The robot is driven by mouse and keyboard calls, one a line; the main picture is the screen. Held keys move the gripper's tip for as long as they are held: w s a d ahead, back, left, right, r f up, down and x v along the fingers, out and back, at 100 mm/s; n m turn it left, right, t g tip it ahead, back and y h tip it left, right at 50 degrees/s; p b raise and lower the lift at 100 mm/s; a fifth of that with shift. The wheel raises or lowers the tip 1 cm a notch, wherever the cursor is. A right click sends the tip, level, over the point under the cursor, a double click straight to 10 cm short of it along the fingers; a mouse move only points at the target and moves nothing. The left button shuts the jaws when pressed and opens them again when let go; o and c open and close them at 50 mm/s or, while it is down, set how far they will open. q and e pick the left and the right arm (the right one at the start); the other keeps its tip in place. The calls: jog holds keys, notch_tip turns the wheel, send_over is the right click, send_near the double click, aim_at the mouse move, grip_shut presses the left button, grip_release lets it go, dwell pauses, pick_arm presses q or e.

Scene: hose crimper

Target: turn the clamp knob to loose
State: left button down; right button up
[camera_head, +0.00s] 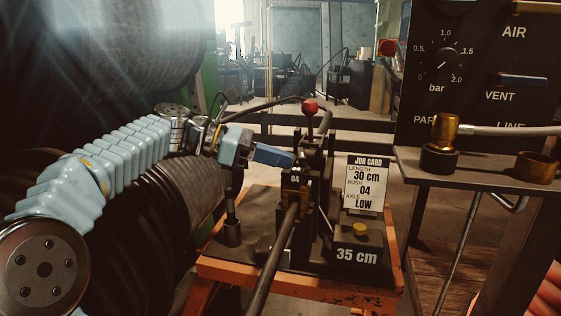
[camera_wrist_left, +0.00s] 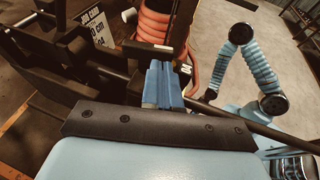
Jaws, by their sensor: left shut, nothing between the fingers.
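The crimper (camera_head: 292,190) stands on the orange-edged bench, with a block marked 04. A lever with a red ball knob (camera_head: 310,107) rises at its back, and a yellow knob (camera_head: 360,230) sits on the box marked 35 cm. I cannot tell for sure which part is the clamp knob. My left gripper (camera_head: 290,159) reaches in from the left, its blue fingers shut and empty. Its tips are at the crimper's upper part, just above the 04 block. In the left wrist view the shut fingers (camera_wrist_left: 163,72) point at dark machine parts; contact cannot be told. My right gripper is not in view.
A job card (camera_head: 366,184) stands right of the crimper. A dark rod (camera_head: 275,255) runs from it toward me. A gauge panel (camera_head: 446,70) and a shelf with brass fittings (camera_head: 445,133) stand at right. A coiled red hose (camera_wrist_left: 157,24) shows in the wrist view.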

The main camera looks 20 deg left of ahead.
pick_arm(q)
jog(key=shift+w+d, duration=0.15)
jog(key=shift+d, duration=0.15)
jog(key=shift+s+d+r+n+t+y, duration=0.15)
jog(key=shift+d+n+t+y, duration=0.1)
jog(key=shift+n+t, duration=0.2)
jog(key=shift+s+d+n+t+y, duration=0.15)
jog(key=shift+n+t+y, duration=0.1)
jog(key=shift+n+t, duration=0.15)
jog(key=shift+d+n+t+y, duration=0.1)
jog(key=shift+n+t+y, duration=0.4)
jog(key=shift+n+t, duration=0.2)
